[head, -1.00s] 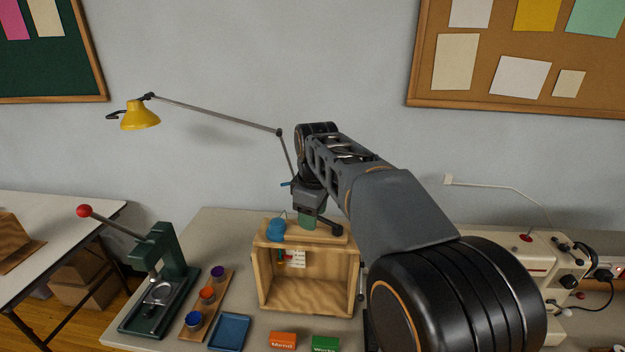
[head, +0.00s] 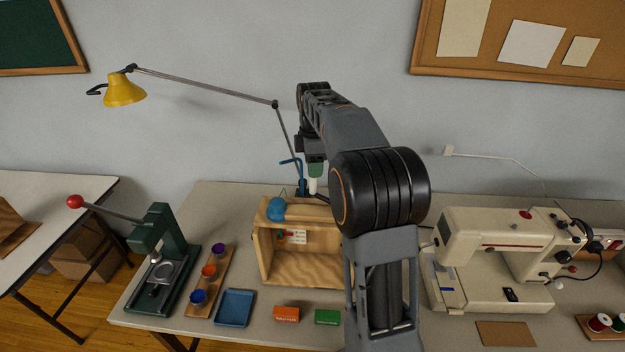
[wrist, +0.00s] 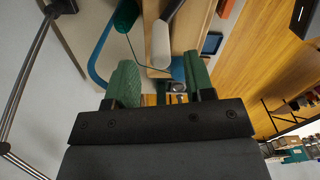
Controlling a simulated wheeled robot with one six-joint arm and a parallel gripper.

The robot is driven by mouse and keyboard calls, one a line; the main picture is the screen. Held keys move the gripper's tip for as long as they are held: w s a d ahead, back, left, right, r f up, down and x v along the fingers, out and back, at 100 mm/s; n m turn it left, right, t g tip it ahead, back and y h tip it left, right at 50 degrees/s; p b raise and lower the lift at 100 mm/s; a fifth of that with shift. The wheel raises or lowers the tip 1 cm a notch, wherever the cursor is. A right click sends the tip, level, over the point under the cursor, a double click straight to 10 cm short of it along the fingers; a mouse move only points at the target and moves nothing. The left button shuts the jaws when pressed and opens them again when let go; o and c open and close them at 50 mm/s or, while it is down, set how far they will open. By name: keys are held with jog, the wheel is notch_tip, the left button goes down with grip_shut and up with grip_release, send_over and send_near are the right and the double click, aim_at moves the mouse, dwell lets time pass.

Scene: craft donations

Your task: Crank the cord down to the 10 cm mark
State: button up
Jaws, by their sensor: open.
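A wooden box (head: 262,255) with an open front stands on the table, with a small white marked card (head: 298,237) inside. The card's marks are too small to read. A crank's white grip (wrist: 161,45) on a dark arm (wrist: 172,9) shows in the wrist view. The grip also shows in the head view (head: 313,187), above the box's back. My gripper (wrist: 160,72) is open, its green fingers on either side of the grip's line and apart from it. A dark green spool (wrist: 125,14) carries a thin cord (wrist: 133,48). The cord's end is not clear.
A blue bent rod (head: 298,164) stands close beside my gripper. A lamp arm (head: 205,87) reaches behind. A green press (head: 160,250) stands left; a sewing machine (head: 500,240) stands right.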

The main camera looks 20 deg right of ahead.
aim_at(313, 191)
jog(key=shift+a+f, duration=0.1)
jog(key=shift+f, duration=2.4)
jog(key=shift+c, duration=0.4)
grip_shut()
